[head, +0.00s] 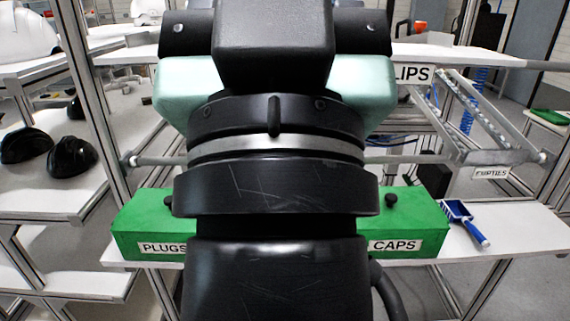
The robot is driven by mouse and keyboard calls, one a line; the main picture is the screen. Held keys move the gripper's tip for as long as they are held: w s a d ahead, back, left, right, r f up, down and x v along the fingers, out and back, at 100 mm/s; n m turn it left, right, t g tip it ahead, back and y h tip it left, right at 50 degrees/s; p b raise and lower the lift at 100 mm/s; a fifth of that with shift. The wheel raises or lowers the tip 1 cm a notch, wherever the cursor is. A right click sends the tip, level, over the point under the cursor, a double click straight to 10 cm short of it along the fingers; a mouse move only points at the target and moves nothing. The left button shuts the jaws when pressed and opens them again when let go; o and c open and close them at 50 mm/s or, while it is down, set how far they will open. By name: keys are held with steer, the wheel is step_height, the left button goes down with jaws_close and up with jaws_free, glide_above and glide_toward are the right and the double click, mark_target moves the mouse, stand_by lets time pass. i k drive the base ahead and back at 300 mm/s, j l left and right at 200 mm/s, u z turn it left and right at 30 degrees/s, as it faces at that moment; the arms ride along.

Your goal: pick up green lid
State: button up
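A long green box shape lies on the white shelf behind my arm. Its left part (150,222) carries a "PLUGS" label and its right part (410,222) a "CAPS" label. A small black knob stands on the green top at each side. My arm covers the middle, so I cannot tell whether this is one box or two, or where a lid's edge runs. My gripper (275,42) is at the far end of my black arm, at the top middle. Its fingers are hidden, so what it holds cannot be seen.
A blue brush or scoop (463,218) lies on the white shelf (515,235) right of the green box. A metal rail rack (490,115) with an "EMPTIES" label stands above it. Black helmet shells (72,157) sit on a left shelf, a white one (28,35) above. Metal posts flank my arm.

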mark_target(403, 208)
steer(key=i+l, duration=0.3)
steer(key=l, duration=0.15)
steer(key=i+l, duration=0.3)
steer(key=l, duration=0.15)
steer(key=i+l, duration=0.35)
steer(key=l, duration=0.1)
